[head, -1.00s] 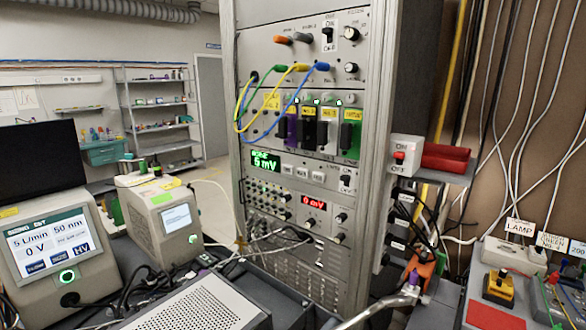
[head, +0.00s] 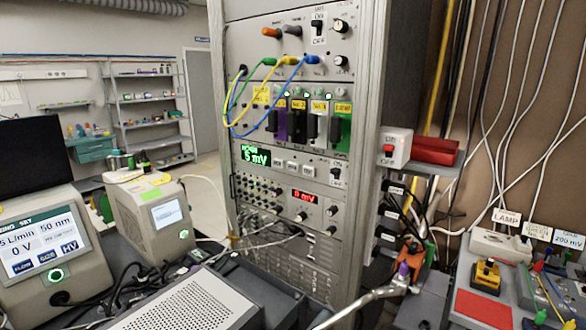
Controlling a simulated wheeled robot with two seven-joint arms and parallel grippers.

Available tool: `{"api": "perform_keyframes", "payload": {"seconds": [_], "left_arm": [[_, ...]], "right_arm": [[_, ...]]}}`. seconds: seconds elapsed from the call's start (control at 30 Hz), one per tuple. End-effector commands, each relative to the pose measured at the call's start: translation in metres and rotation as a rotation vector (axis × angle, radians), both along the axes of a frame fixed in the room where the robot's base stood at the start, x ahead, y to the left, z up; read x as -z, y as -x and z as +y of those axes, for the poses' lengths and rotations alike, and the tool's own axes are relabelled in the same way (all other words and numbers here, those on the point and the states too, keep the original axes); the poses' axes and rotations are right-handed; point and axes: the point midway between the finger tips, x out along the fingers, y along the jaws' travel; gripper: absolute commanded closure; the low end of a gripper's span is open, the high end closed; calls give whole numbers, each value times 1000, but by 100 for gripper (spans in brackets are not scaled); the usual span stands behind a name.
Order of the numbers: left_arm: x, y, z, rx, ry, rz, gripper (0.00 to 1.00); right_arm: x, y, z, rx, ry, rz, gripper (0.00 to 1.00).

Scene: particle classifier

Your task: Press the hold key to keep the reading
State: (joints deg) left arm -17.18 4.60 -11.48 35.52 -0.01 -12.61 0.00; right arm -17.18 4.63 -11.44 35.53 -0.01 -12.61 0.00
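A tall grey instrument rack (head: 366,190) stands in the middle of the head view. It holds a meter with a green display (head: 256,156) that appears to read 5 mV. A row of small pale keys (head: 292,166) sits just right of that display; their lettering is too small to tell which one is hold. A toggle switch (head: 336,174) is right of the keys. A red display (head: 304,196) below also appears to read 5 mV. Neither of my grippers is in view, and nothing covers the keys.
Green, yellow and blue cables (head: 231,105) loop off the rack's left front. A perforated grey box (head: 185,305) lies low in front. Two instruments with screens (head: 38,250) (head: 160,215) stand left. A silver pipe (head: 355,300) and a lamp-switch bench (head: 485,250) are right.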

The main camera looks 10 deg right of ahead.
Motion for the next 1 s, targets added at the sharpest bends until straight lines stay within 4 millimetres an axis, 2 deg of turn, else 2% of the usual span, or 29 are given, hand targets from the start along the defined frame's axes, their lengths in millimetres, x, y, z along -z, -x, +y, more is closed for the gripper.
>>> {"api": "perform_keyframes", "payload": {"seconds": [0.03,0.1,1.0], "left_arm": [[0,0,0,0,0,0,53],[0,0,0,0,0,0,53],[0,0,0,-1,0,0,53]], "right_arm": [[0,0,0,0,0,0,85],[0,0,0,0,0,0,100],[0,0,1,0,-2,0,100]]}}
